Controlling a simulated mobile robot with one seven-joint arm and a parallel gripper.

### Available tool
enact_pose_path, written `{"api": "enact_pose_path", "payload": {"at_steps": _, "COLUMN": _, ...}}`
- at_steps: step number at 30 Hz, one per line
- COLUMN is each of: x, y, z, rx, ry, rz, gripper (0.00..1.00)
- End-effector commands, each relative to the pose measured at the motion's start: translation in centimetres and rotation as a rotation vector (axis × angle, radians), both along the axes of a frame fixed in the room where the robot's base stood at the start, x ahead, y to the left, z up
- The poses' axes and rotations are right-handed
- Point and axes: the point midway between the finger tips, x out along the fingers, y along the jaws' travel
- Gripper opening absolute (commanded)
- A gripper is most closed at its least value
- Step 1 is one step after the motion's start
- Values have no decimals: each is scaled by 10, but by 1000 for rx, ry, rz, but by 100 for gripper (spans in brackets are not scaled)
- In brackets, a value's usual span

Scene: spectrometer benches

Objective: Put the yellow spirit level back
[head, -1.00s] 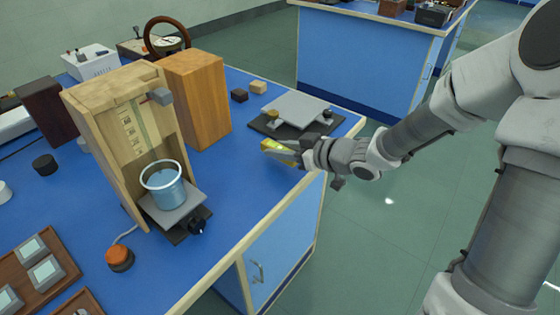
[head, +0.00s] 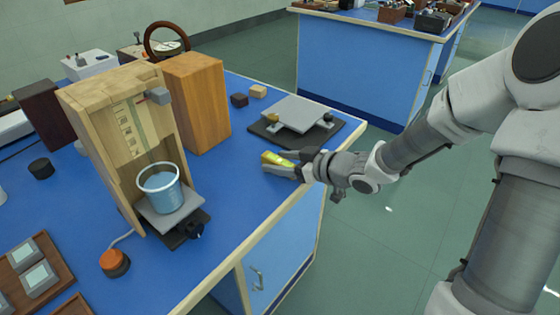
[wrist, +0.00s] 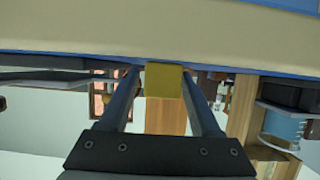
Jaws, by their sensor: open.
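The yellow spirit level (head: 279,160) is by the right edge of the blue bench, in front of the grey platform. It looks to be lying on or just above the bench top. In the wrist view the end of the level (wrist: 163,80) shows as a yellow block between my two fingertips. My gripper (head: 298,167) reaches in from the right, low over the bench edge. Its fingers (wrist: 163,88) are open on either side of the level's near end. The fingers partly hide that end in the head view.
A grey platform on a dark base (head: 297,115) stands just behind the level. A wooden block (head: 197,100) and a wooden housing with a blue beaker (head: 160,190) stand to the left. The bench between level and beaker is clear.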

Motion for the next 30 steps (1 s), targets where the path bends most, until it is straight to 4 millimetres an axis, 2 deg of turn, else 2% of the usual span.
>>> {"api": "enact_pose_path", "payload": {"at_steps": 5, "x": -3, "y": -6, "z": 9, "rx": -2, "ry": -1, "rz": -2, "gripper": 64}}
{"api": "enact_pose_path", "payload": {"at_steps": 15, "x": -43, "y": -57, "z": 38, "rx": -2, "ry": 1, "rz": -5, "gripper": 64}}
{"api": "enact_pose_path", "payload": {"at_steps": 21, "x": -61, "y": -80, "z": 47, "rx": -1, "ry": 0, "rz": -3, "gripper": 64}}
{"api": "enact_pose_path", "payload": {"at_steps": 30, "x": -68, "y": -88, "z": 49, "rx": 0, "ry": 0, "rz": 0, "gripper": 64}}
